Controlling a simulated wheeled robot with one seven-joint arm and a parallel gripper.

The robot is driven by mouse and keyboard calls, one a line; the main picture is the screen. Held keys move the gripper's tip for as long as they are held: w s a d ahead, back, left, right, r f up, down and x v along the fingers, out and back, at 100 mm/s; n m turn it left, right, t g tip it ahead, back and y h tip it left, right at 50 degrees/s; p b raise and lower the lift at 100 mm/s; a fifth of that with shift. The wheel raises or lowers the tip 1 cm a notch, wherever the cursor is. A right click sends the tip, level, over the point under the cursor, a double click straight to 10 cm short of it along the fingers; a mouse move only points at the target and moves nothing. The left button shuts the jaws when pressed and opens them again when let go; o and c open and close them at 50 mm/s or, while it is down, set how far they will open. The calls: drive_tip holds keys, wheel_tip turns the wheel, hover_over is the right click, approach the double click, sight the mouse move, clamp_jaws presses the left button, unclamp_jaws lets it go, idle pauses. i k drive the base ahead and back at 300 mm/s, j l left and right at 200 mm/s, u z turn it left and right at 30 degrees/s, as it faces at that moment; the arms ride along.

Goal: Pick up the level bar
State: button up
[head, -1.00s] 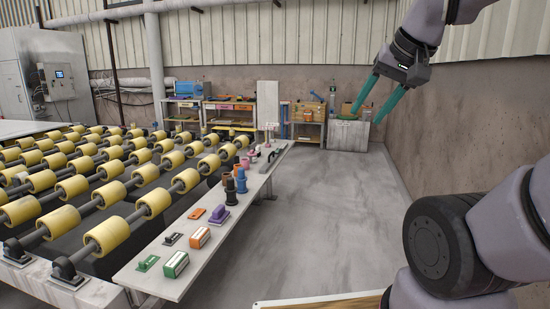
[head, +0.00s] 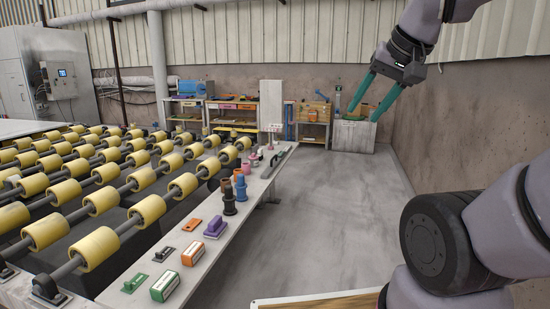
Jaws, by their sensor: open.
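My gripper (head: 363,117) is raised at the upper right, its two teal fingers spread apart with nothing between them. It is well away from the narrow white bench (head: 205,258), which carries the tools. I cannot say for sure which thing is the level bar. A long, low green piece (head: 273,165) near the bench's far end may be it, but it is small and partly hidden among other items there.
Shelves stand at the back.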

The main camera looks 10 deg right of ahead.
sight(279, 156)
drive_tip(key=i+l+u, duration=0.1)
drive_tip(key=i+l, duration=0.15)
drive_tip(key=i, duration=0.4)
drive_tip(key=i+l+u, duration=0.1)
drive_tip(key=i+l, duration=0.2)
drive_tip(key=i, duration=0.3)
drive_tip(key=i+l, duration=0.3)
drive_tip(key=i, duration=0.3)
drive_tip(key=i+l+u, duration=0.15)
drive_tip(key=i+l, duration=0.2)
drive_tip(key=i, duration=0.25)
drive_tip(key=i+l+u, duration=0.1)
drive_tip(key=i+l, duration=0.3)
drive_tip(key=i, duration=0.2)
